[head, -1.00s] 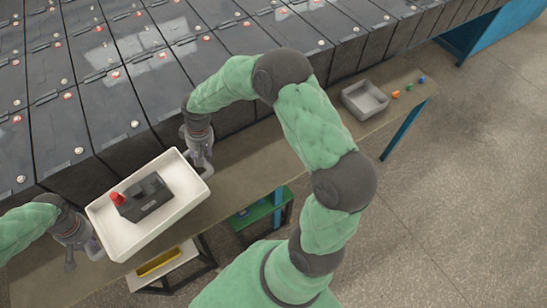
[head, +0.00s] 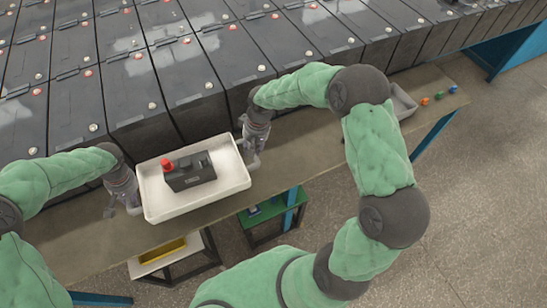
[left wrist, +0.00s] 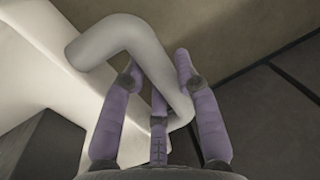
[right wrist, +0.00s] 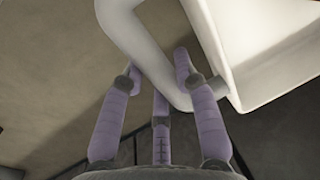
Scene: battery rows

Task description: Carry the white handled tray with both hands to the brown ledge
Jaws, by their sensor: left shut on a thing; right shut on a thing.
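The white handled tray (head: 232,180) is in the middle left of the head view, over the brown ledge (head: 300,150). I cannot tell whether it touches the ledge. A dark box with a red knob (head: 190,176) stands in the tray. My left gripper (head: 128,203) is shut on the handle at the tray's left end; the left wrist view shows the handle (left wrist: 118,38) between the fingers. My right gripper (head: 249,155) is shut on the right-end handle, which the right wrist view shows (right wrist: 150,55) between its fingers.
Rows of dark batteries (head: 190,65) stand behind the ledge. A grey bin (head: 404,103), partly hidden by my right arm, and small orange (head: 425,101), green and blue pieces sit at the ledge's right. Below are a green-topped stand (head: 262,212) and a yellow tray (head: 162,252).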

